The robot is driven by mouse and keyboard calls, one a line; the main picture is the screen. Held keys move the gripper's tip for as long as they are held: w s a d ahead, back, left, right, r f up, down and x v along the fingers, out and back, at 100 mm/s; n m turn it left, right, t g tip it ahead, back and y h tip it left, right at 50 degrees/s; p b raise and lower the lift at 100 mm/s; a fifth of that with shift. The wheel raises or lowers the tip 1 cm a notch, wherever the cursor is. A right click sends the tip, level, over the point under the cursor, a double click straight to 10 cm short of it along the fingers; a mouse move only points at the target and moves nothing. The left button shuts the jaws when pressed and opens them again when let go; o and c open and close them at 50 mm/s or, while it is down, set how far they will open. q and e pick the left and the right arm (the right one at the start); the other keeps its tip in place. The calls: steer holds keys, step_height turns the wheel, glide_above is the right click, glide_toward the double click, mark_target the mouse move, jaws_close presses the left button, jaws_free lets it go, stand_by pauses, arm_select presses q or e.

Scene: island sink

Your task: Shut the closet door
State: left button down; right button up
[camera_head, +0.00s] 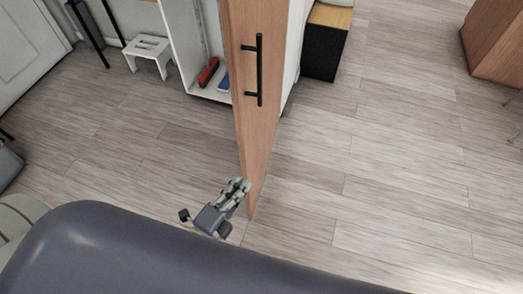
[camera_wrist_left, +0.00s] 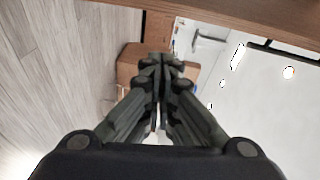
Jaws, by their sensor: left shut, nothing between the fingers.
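The closet door (camera_head: 252,120) is a wooden panel with a black bar handle (camera_head: 260,70). It stands open, swung out toward me from a white closet (camera_head: 184,50). My left gripper (camera_head: 242,184) is low, beside the bottom part of the door's left side in the head view. I cannot tell whether it touches the door. In the left wrist view the gripper (camera_wrist_left: 160,60) has its fingers together with nothing between them. A wooden edge (camera_wrist_left: 260,22) crosses the top of that view. My right gripper is not in view.
A red item (camera_head: 208,72) and a blue item (camera_head: 224,83) lie on the closet's bottom. A small white stool (camera_head: 148,48) stands left, a black box (camera_head: 324,50) right of the closet. A wooden cabinet (camera_head: 495,42) stands far right. The floor (camera_head: 370,160) right of the door is clear.

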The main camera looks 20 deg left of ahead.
arm_select(q)
steer(key=w+d+r+m+p, duration=0.2)
steer(key=w+d+r, duration=0.2)
steer(key=w, duration=0.6)
steer(key=shift+t+h, duration=0.4)
steer(key=a, duration=0.4)
steer(key=shift+s+a+p, duration=0.15)
steer(key=shift+s+p, duration=0.05)
steer(key=shift+p, duration=0.15)
steer(key=shift+a, duration=0.1)
